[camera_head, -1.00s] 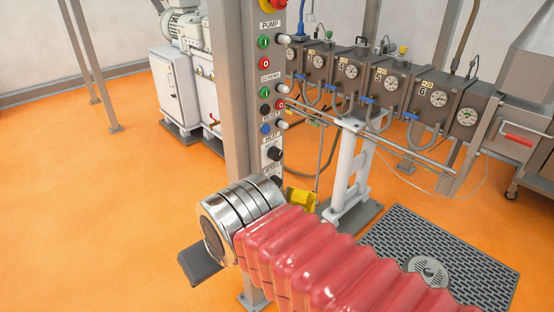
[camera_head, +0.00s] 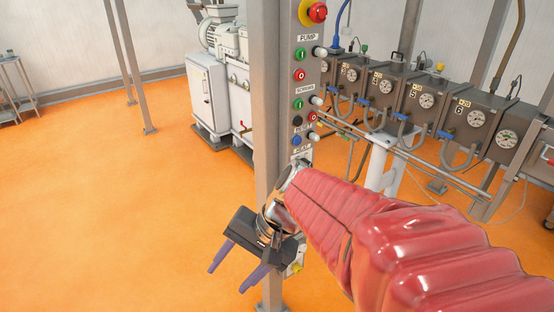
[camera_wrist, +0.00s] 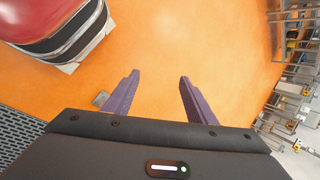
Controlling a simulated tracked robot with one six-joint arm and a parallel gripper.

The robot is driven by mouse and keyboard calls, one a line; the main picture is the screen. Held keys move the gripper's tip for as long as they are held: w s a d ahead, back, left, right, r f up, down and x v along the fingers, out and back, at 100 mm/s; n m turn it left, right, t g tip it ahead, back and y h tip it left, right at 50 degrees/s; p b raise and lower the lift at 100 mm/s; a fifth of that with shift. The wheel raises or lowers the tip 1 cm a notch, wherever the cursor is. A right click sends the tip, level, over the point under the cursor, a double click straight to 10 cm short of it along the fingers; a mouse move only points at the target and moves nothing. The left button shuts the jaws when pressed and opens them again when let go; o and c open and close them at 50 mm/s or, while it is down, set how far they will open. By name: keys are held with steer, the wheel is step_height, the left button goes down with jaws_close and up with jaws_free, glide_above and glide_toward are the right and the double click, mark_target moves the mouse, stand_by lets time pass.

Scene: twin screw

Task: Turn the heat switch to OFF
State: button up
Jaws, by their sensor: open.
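The control panel (camera_head: 314,75) is on a grey post, with labelled rows of buttons. The heat switch is a black knob low on the panel, under the small HEAT label (camera_head: 301,149). My red-sleeved arm crosses in front and mostly hides the knob, so its setting cannot be read. My gripper (camera_head: 228,280) is open and empty, left of the post and lower than the switch, with its purple fingers pointing down and left. In the wrist view the two fingers (camera_wrist: 158,76) are apart over bare orange floor; the switch is not recognisable there.
The grey post (camera_head: 268,110) stands close beside my gripper. A row of grey barrel blocks with gauges (camera_head: 427,101) runs behind the panel to the right. A white machine cabinet (camera_head: 208,98) stands at the back. The orange floor (camera_head: 100,210) at left is clear.

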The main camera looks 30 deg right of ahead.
steer(key=w+d+m+t+y, duration=0.1)
steer(key=w+d+m+t, duration=0.35)
steer(key=d+m, duration=0.3)
steer(key=w+d+m+t+y, duration=0.2)
steer(key=w+d+m+t, duration=0.25)
steer(key=d+m, duration=0.35)
steer(key=s+d+m+t+h, duration=0.1)
steer(key=d+m+t+h, duration=0.2)
steer(key=d, duration=0.8)
steer(key=s+d+f+m+t+h, duration=0.1)
steer(key=d+m+h, duration=0.4)
steer(key=d, duration=0.6)
steer(key=shift+s+d+f+m+t, duration=0.15)
steer(key=shift+s+f+m+t, duration=0.2)
steer(key=shift+m+t, duration=0.55)
steer(key=shift+w, duration=0.1)
steer(key=w, duration=1.3)
steer(key=shift+w+a, duration=0.3)
steer(key=shift+w, duration=0.05)
